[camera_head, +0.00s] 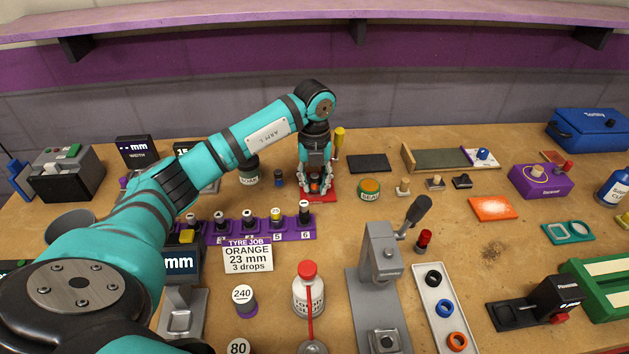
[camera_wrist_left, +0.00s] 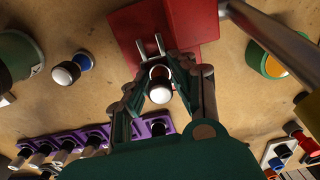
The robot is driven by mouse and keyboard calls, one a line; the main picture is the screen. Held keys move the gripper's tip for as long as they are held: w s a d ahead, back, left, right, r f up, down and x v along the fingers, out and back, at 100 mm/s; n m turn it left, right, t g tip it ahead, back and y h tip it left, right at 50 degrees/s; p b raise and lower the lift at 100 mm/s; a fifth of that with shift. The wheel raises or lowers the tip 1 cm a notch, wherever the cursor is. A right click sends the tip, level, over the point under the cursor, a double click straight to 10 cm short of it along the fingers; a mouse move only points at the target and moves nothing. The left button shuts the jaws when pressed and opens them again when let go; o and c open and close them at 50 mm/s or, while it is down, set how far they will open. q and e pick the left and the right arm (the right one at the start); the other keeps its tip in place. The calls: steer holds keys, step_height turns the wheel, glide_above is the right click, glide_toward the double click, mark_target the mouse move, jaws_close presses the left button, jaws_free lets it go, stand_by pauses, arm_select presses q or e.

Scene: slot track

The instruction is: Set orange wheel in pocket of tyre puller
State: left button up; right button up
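The tyre puller is the red device (camera_head: 320,197) at the back middle of the bench; in the wrist view its red plate (camera_wrist_left: 180,30) has two pale prongs. My left gripper (camera_head: 315,184) points down over it. In the wrist view the left fingers (camera_wrist_left: 161,84) are closed around a small piece with a white rounded knob (camera_wrist_left: 160,93), which I take for the orange wheel; a little orange-red shows between the fingers in the head view. The fingers hide most of the wheel and the pocket, so I cannot tell whether it is seated. My right gripper is not in view.
A blue wheel with a white knob (camera_wrist_left: 66,73) stands left of the puller, near a dark green jar (camera_head: 249,172). A yellow-handled lever (camera_head: 339,140) rises behind. A bead jar (camera_head: 369,190) stands to the right.

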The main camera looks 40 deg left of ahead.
mark_target(315, 175)
arm_select(q)
steer(key=o, duration=0.4)
steer(key=shift+f, duration=0.15)
step_height(315, 175, up, 8)
steer(key=shift+f, duration=0.25)
